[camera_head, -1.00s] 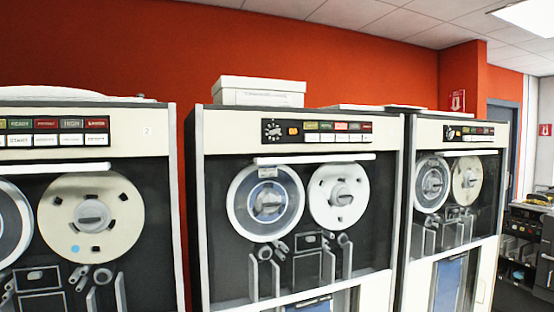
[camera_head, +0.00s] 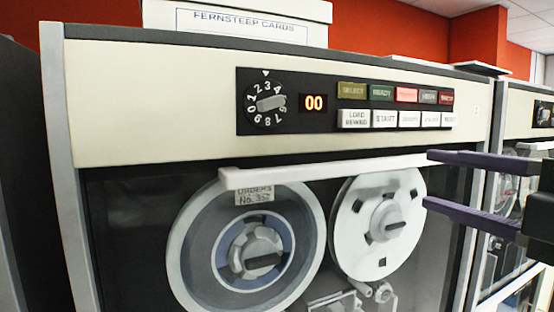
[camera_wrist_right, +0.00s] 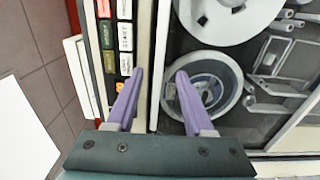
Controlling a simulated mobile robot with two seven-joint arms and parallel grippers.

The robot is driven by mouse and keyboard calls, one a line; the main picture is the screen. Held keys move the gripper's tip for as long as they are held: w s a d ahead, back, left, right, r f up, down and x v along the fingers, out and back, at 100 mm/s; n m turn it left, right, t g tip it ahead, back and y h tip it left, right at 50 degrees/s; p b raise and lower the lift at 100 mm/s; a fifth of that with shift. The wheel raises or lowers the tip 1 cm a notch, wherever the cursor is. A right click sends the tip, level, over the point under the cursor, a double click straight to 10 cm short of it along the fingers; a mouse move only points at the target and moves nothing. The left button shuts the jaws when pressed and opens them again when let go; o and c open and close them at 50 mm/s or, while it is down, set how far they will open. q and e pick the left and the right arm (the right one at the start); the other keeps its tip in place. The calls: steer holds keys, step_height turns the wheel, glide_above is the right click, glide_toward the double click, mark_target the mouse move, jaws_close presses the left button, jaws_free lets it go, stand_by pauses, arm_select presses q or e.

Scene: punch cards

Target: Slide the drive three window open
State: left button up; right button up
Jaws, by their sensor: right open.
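A tape drive fills the head view, its dark glass window (camera_head: 130,215) covering two reels. I cannot tell for certain whether this is drive three. A white handle bar (camera_head: 320,171) runs along the window's top edge, just under the cream panel. My right gripper (camera_head: 428,179) is open and empty, its purple fingers pointing left at the bar's right end, one above the other. In the right wrist view the open fingers (camera_wrist_right: 160,72) appear on either side of a pale strip, probably the bar; contact cannot be told. My left gripper is out of view.
Above the window is a control panel (camera_head: 345,105) with a dial, an orange "00" display and several coloured buttons. A white box (camera_head: 240,22) labelled "FERNSTEEP CARDS" sits on top of the drive. Another drive (camera_head: 530,120) stands close at the right.

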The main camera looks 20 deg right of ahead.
mark_target(377, 166)
steer(key=w+p, duration=0.1)
steer(key=w, duration=0.1)
steer(key=w+p, duration=0.1)
steer(key=w, duration=0.2)
steer(key=w+p, duration=0.2)
steer(key=w, duration=0.1)
steer(key=shift+a+r, duration=0.15)
steer(key=shift+a, duration=0.1)
steer(key=shift+w+a, duration=0.1)
steer(key=shift+w, duration=0.45)
steer(key=shift+c, duration=0.3)
jaws_close()
stand_by(0.5)
